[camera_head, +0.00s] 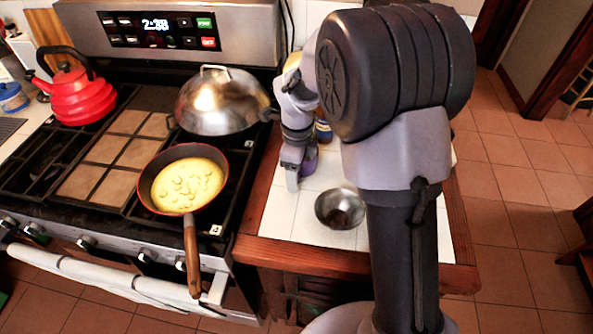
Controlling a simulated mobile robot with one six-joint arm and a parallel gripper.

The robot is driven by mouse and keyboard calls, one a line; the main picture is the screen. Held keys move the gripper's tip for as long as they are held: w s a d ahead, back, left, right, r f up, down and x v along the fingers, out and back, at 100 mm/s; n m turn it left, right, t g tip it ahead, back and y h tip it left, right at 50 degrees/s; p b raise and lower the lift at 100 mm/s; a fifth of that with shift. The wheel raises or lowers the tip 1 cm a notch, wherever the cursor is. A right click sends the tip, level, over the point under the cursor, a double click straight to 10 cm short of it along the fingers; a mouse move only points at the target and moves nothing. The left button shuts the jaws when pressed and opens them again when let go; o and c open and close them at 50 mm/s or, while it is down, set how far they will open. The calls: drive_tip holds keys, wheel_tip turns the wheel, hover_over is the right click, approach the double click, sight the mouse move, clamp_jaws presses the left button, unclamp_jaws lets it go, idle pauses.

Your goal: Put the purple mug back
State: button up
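The purple mug (309,162) stands on the white tiled counter right of the stove, mostly hidden by my gripper and wrist. Only a small purple part of it shows. My gripper (298,176) points down at the mug, with one grey finger at the mug's left side. The other finger is hidden, so I cannot tell whether the gripper is closed on the mug.
A metal bowl (340,208) sits on the counter in front of the mug. A pan of yellow food (187,182), a domed steel lid (222,103) and a red kettle (78,92) are on the stove. Part of a yellow-and-blue item (323,131) shows behind my wrist.

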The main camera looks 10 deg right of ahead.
drive_tip(key=s+r+n+t+p, duration=0.1)
drive_tip(key=s+r+n+p, duration=0.15)
drive_tip(key=r, duration=0.75)
drive_tip(key=s+r+n+t+p, duration=0.1)
drive_tip(key=s+r+n+p, duration=0.2)
drive_tip(key=r, duration=0.6)
drive_tip(key=s+a+r+n+t+y, duration=0.1)
drive_tip(key=s+r+n, duration=0.1)
drive_tip(key=s+n, duration=0.5)
drive_tip(key=s+r+n+t+y, duration=0.1)
drive_tip(key=s+r+n+t, duration=0.1)
drive_tip(key=s+n, duration=0.5)
drive_tip(key=s, duration=0.4)
drive_tip(key=shift+s+a+b, duration=0.15)
drive_tip(key=shift+a+b, duration=0.15)
drive_tip(key=shift+a, duration=0.05)
